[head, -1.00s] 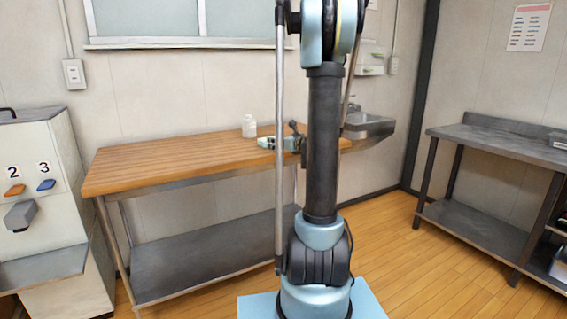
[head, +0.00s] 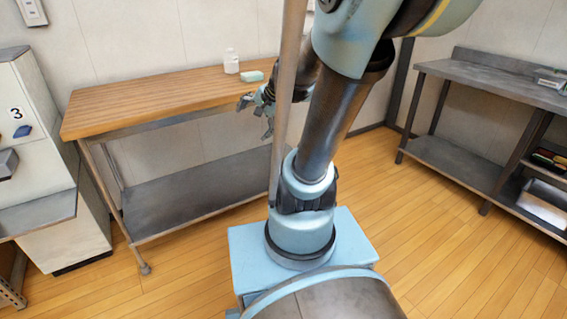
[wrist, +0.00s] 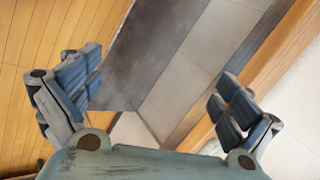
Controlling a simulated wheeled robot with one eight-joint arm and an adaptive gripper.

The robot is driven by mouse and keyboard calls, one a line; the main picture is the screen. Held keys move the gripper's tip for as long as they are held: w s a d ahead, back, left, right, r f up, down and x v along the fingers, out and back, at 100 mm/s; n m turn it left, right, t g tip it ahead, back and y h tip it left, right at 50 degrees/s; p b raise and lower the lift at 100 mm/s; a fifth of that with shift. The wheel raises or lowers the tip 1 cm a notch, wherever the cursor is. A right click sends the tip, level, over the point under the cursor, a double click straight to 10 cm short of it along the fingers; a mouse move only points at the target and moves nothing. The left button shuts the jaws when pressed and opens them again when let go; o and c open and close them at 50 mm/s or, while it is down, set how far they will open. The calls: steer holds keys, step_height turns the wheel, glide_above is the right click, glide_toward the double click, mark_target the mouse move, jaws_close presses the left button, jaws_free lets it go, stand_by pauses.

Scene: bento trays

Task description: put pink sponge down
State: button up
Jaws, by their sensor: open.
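My gripper (head: 257,110) is in front of the wooden-topped table (head: 150,96), near its right end, partly hidden by my arm. In the wrist view my gripper (wrist: 160,92) has its two fingers spread wide with nothing between them. No clearly pink sponge shows. A small pale green block (head: 252,76), possibly the sponge seen from its side, lies flat on the table top, apart from the gripper.
A white bottle (head: 231,61) stands on the table just left of the block. The table has a grey lower shelf (head: 190,195). A grey metal bench (head: 490,80) is at the right. A dispenser (head: 35,150) stands at the left. The left table top is clear.

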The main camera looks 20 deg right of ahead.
steer(key=s+d+f+n+g+h, duration=0.1)
steer(key=s+d+f+n, duration=0.1)
steer(key=s, duration=0.3)
steer(key=s+d+f+n+g+h, duration=0.1)
steer(key=s+d+f+n+h, duration=0.1)
steer(key=s+n, duration=0.2)
steer(key=s+d+f+n+g+h, duration=0.1)
steer(key=s+d+f+n, duration=0.1)
steer(key=s, duration=0.6)
steer(key=shift+f+n+g, duration=0.4)
steer(key=shift+n, duration=0.5)
steer(key=shift+d, duration=0.1)
steer(key=shift+w+f, duration=0.2)
steer(key=shift+w, duration=0.3)
steer(key=shift+o, duration=0.2)
